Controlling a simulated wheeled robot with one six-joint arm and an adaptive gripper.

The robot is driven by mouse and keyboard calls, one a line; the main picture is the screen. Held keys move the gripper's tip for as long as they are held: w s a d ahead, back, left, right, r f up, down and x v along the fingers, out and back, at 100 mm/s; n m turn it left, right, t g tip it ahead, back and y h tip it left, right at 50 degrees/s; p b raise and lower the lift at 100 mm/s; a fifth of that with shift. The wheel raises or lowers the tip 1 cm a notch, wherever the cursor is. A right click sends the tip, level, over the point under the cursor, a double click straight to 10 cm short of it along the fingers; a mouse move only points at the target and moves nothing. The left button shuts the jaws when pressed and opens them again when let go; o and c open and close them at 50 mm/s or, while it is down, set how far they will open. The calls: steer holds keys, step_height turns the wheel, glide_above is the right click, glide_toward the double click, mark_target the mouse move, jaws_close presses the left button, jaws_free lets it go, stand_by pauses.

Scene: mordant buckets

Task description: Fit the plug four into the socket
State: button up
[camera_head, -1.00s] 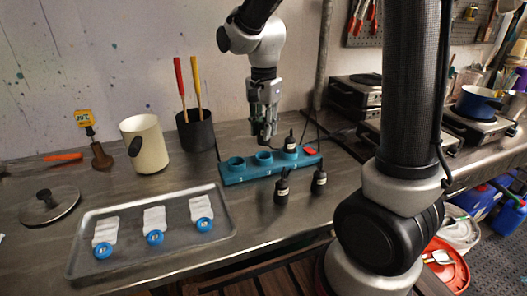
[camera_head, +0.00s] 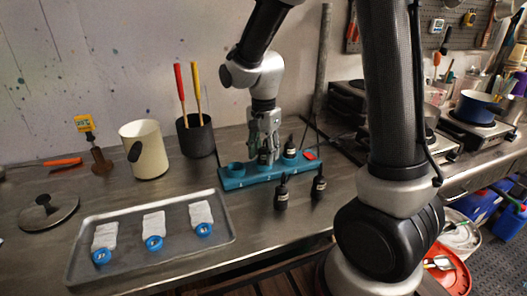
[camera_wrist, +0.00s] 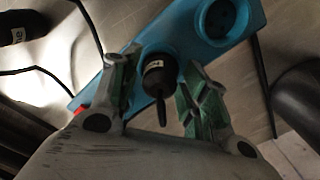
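The blue socket rack (camera_head: 277,172) stands on the bench, with a row of round sockets. My gripper (camera_head: 264,150) is over its middle socket, fingers pointing down. The left socket (camera_head: 235,169) is empty. Another black plug (camera_head: 290,150) stands in the right socket. Number labels are too small to read.
Two black plugs (camera_head: 282,194) (camera_head: 318,183) stand on the bench in front of the rack. A metal tray (camera_head: 180,256) with white items and blue rings lies front left. A cream pitcher (camera_head: 149,155) and a black utensil pot (camera_head: 196,138) stand behind left.

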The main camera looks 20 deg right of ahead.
mark_target(263, 149)
step_height(263, 149, up, 12)
steer(key=s+d+r+n+t, duration=0.2)
steer(key=s+d+n, duration=0.3)
steer(key=s, duration=0.5)
steer(key=s+d+r+n+t, duration=0.2)
steer(key=s+d+n, duration=0.4)
steer(key=s, duration=0.4)
steer(key=shift+d+r, duration=0.15)
steer(key=shift+d, duration=0.3)
stand_by(1.3)
